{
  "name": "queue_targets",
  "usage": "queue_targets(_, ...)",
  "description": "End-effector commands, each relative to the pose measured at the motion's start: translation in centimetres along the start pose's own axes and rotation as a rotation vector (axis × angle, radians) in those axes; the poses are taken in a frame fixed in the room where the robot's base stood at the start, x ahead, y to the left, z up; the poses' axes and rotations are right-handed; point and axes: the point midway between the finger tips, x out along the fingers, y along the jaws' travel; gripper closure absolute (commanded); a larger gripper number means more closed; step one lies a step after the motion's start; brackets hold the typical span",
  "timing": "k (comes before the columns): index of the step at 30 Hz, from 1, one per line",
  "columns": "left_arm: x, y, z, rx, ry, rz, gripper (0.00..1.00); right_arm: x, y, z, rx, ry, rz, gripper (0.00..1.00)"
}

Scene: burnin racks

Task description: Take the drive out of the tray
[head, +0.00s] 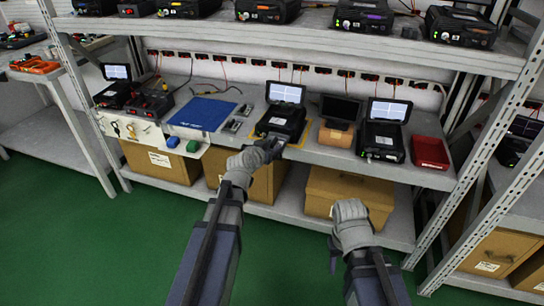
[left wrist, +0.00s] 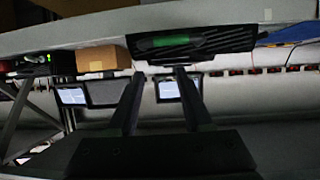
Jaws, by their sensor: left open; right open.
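A black burn-in unit (head: 281,122) with its screen lid raised stands on a yellow-edged mat on the bench. My left gripper (head: 268,146) is at its front edge, open, with nothing seen between the fingers. In the left wrist view, the two fingers (left wrist: 158,78) stand apart before a black slotted front with a green strip (left wrist: 170,41). I cannot tell the drive from its tray there, or whether a finger touches it. My right gripper (head: 333,259) hangs low in front of the lower shelf, mostly hidden by its wrist; it is open and away from the unit.
A blue mat (head: 202,113) lies left of the unit. A brown box (head: 336,134), another black unit (head: 381,139) and a red bin (head: 430,152) stand to the right. The upper shelf (head: 320,42) overhangs the bench. Cardboard boxes (head: 345,192) fill parts of the lower shelf.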

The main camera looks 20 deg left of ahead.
Motion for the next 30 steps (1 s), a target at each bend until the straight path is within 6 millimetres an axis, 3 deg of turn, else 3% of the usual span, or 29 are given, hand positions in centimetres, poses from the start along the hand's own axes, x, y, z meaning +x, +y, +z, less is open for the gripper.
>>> queue_targets(8, 0.4, -1.0, -0.1, -0.004, 0.028, -0.020, 0.50, 0.6, -0.1, 0.0, 0.000, 0.000, 0.000, 0.50)
queue_targets(15, 2.8, -1.1, -0.1, -0.004, 0.026, -0.019, 0.50, 1.6, -0.1, -0.1, -0.001, 0.000, 0.002, 0.50)
queue_targets(22, 3.3, -1.1, -0.1, -0.004, 0.026, -0.019, 0.50, 1.8, -0.1, -0.1, -0.001, 0.000, 0.002, 0.50)
queue_targets(30, 7.0, -1.6, 0.1, -0.003, 0.025, -0.018, 0.50, 3.4, -0.2, -0.2, -0.001, 0.000, 0.005, 0.50)
